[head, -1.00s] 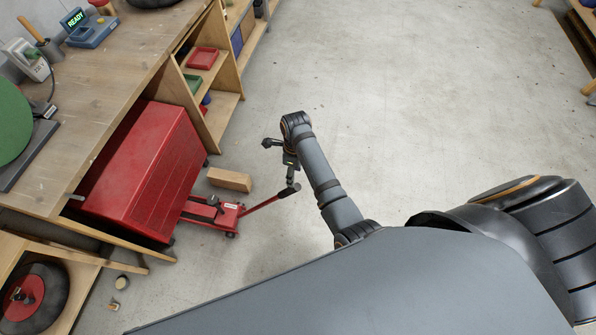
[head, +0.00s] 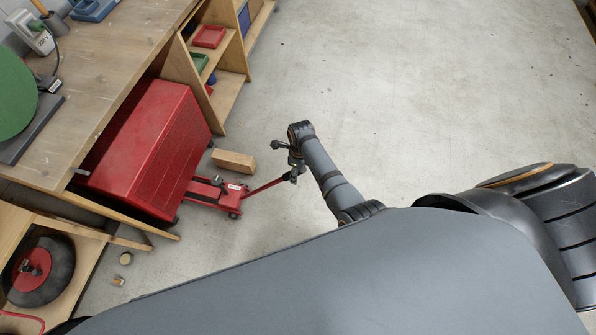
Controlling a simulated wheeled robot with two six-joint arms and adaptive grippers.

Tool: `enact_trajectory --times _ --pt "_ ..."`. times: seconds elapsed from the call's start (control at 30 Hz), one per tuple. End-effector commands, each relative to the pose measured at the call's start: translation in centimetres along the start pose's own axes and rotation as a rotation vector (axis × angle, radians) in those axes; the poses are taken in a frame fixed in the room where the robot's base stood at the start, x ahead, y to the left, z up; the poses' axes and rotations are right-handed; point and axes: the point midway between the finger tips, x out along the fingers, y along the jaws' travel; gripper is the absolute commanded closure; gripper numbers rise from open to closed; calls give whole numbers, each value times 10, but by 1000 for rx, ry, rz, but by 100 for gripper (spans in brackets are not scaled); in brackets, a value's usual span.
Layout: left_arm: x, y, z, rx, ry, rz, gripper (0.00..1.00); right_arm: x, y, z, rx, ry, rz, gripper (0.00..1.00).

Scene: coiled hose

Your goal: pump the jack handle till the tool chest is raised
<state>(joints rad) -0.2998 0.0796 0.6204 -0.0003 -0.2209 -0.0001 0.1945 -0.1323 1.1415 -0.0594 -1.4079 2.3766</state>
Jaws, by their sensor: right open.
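The red tool chest (head: 150,150) stands on the floor, partly under the workbench. The red floor jack (head: 218,191) sits at its right lower side, its front end hidden by the chest. The jack handle (head: 265,187) slopes up to the right from the jack. My right gripper (head: 294,174) is open at the handle's upper end, which lies at or between its fingers; I cannot tell whether they touch. My left gripper is not in view.
A wooden block (head: 233,160) lies on the floor behind the jack. The wooden workbench (head: 110,75) and shelf (head: 228,90) bound the left. A wheel (head: 42,270) rests in a lower shelf, with small wooden pieces (head: 118,281) nearby. The floor to the right is clear.

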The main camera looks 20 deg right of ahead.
Motion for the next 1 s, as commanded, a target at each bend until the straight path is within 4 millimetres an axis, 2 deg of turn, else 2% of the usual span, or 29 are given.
enact_trajectory --times 0.13,0.5,0.53,0.83,0.93,1.0 --pt "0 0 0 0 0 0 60 0 0 0 0 0 0 48" --pt "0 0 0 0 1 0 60 -1 0 0 0 0 1 98" --pt "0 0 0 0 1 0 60 -1 0 0 0 0 1 100" --pt "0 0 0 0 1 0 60 2 0 -3 0 -2 3 100" --pt "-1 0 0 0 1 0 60 12 -2 -16 -2 -21 10 100" --pt "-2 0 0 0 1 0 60 23 -6 -32 -5 -46 16 100"
